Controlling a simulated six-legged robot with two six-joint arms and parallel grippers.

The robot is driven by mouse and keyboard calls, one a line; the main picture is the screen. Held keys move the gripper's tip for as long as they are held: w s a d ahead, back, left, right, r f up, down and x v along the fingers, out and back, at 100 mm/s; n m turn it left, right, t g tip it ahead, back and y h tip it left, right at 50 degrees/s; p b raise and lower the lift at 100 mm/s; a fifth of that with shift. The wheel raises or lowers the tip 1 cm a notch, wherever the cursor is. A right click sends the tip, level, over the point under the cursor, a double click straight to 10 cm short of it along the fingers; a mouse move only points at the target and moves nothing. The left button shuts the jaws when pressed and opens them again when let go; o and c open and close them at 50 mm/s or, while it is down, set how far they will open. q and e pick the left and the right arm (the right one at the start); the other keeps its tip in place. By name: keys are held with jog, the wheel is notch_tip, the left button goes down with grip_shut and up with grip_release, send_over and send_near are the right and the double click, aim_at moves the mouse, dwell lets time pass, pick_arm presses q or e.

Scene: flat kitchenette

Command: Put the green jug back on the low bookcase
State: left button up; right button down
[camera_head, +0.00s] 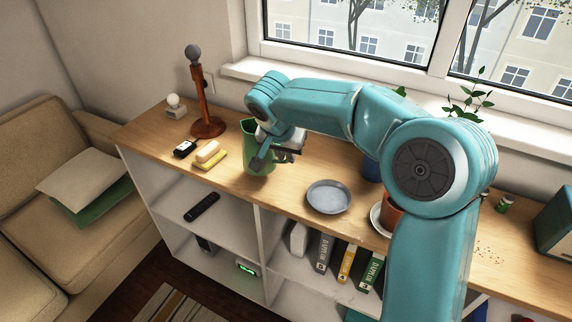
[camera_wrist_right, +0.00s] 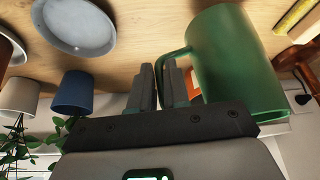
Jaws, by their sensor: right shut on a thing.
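The green jug (camera_head: 254,161) is upright at the low bookcase's wooden top (camera_head: 283,190), left of the middle. Its base is at or just above the wood; I cannot tell which. My right gripper (camera_head: 268,150) is at the jug's right side. In the right wrist view, my right gripper's fingers (camera_wrist_right: 164,86) are shut on the handle of the green jug (camera_wrist_right: 240,60), and the wooden top (camera_wrist_right: 150,30) lies behind. The jug's rim is partly hidden by the gripper there. My left gripper is not in view.
A yellow sponge (camera_head: 209,160) and a black item (camera_head: 184,149) lie left of the jug. A red-brown stand (camera_head: 208,127) is behind them. A grey plate (camera_head: 328,196) and a terracotta pot (camera_head: 391,212) are to the right. Bare wood lies between jug and plate.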

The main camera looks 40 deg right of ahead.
notch_tip(320, 180, down, 3)
jog(key=shift+f, duration=0.15)
jog(key=shift+f+b, duration=0.1)
jog(key=shift+b, duration=0.2)
jog(key=c, duration=1.1)
grip_release()
